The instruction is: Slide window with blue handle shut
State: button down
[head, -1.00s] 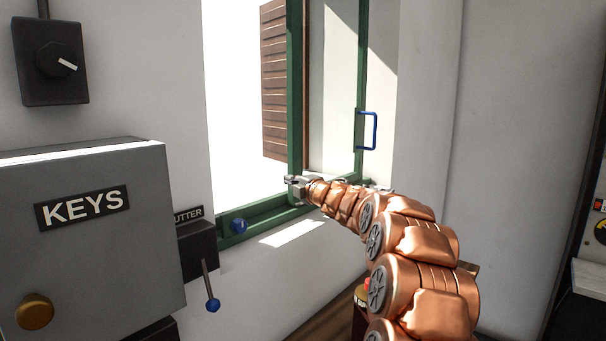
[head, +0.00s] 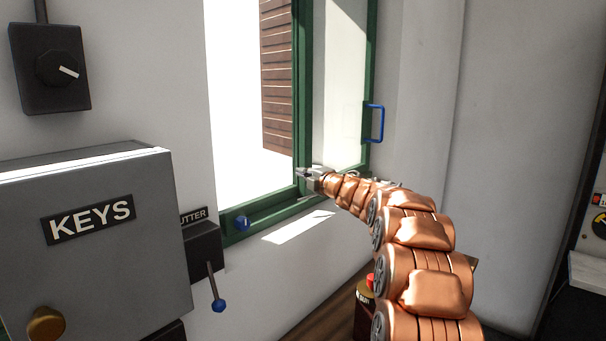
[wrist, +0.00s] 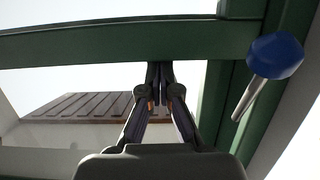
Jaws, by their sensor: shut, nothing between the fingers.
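The sliding window has a green frame (head: 303,100) with a pane in it and a blue handle (head: 376,123) on its right upright. To its left the opening is bright and clear. My gripper (head: 300,173) is shut and empty, with its tip at the lower part of the green upright left of the pane; I cannot tell if it touches. In the wrist view my gripper (wrist: 160,68) points at a green frame bar (wrist: 125,40). A blue knob on a metal pin (wrist: 275,56) is at the right there, and the knob (head: 241,223) also sits on the green sill.
A grey box labelled KEYS (head: 92,235) stands at the left, with a shutter lever (head: 217,290) beside it. A dial box (head: 50,68) is on the wall above. A brown slatted shutter (head: 277,80) is outside. A red button (head: 370,279) is below my arm.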

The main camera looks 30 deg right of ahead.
jog(key=shift+d, duration=0.25)
jog(key=shift+s+a+b, duration=0.1)
jog(key=shift+a+b, duration=0.1)
jog(key=shift+b, duration=0.2)
jog(key=a+b, duration=0.1)
jog(key=s+a+b, duration=0.1)
jog(key=a, duration=0.1)
jog(key=shift+s+a+f, duration=0.1)
jog(key=shift+a+f, duration=0.1)
jog(key=shift+a, duration=0.05)
jog(key=s+d+b, duration=0.1)
jog(key=s+b, duration=0.2)
jog(key=s, duration=0.7)
jog(key=shift+d+r, duration=0.15)
jog(key=shift+r, duration=0.05)
